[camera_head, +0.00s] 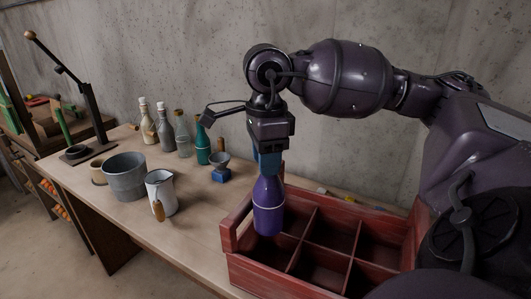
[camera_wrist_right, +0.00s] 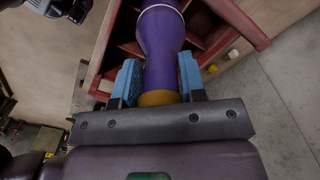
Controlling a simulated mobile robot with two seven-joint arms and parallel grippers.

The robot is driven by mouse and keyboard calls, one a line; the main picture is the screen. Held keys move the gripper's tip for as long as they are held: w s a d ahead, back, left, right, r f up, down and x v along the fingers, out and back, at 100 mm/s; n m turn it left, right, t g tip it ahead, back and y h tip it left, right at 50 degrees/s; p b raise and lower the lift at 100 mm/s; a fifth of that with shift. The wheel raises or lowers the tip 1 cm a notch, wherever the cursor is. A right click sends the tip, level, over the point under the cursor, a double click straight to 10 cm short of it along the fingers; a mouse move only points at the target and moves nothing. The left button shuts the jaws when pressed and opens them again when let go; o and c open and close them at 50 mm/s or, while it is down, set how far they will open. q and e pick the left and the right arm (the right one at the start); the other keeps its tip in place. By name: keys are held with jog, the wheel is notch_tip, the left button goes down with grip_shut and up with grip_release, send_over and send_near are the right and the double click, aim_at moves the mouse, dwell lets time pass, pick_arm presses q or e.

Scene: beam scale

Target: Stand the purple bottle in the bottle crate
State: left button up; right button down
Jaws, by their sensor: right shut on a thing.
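The purple bottle (camera_head: 268,205) hangs upright in my right gripper (camera_head: 267,160), with its lower end over the near left part of the red wooden bottle crate (camera_head: 231,241). The right gripper's blue fingers are shut on the bottle's neck. In the right wrist view the bottle (camera_wrist_right: 162,45) runs away from between the blue fingers (camera_wrist_right: 160,85), with the crate (camera_wrist_right: 236,22) behind it. I cannot tell whether the bottle's base is inside a compartment or above it. The compartments that I can see are empty.
A white pitcher (camera_head: 161,192), a grey bucket (camera_head: 125,177) and a small blue-based funnel stand (camera_head: 221,171) are left of the crate. Several bottles (camera_head: 203,146) stand at the back of the table. My right arm covers the crate's right end.

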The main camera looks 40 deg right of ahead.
aim_at(266, 182)
jog(key=shift+f+b, duration=0.7)
jog(key=shift+f, duration=0.9)
notch_tip(266, 182, down, 2)
jog(key=shift+f+b, duration=0.2)
jog(key=shift+b, duration=0.3)
notch_tip(266, 182, down, 4)
jog(key=shift+f+b, duration=0.1)
jog(key=shift+b, duration=0.95)
jog(key=shift+f+b, duration=0.4)
jog(key=shift+f, duration=0.75)
jog(key=shift+f+b, duration=0.8)
jog(key=shift+f, duration=0.25)
pick_arm(q)
notch_tip(266, 182, down, 7)
jog(key=shift+s+g, duration=0.3)
jog(key=shift+s, duration=0.1)
pick_arm(e)
jog(key=shift+f, duration=0.15)
pick_arm(q)
jog(key=shift+w+d+r, duration=0.15)
jog(key=shift+w, duration=0.1)
jog(key=shift+f, duration=0.2)
pick_arm(e)
jog(key=shift+f, duration=0.1)
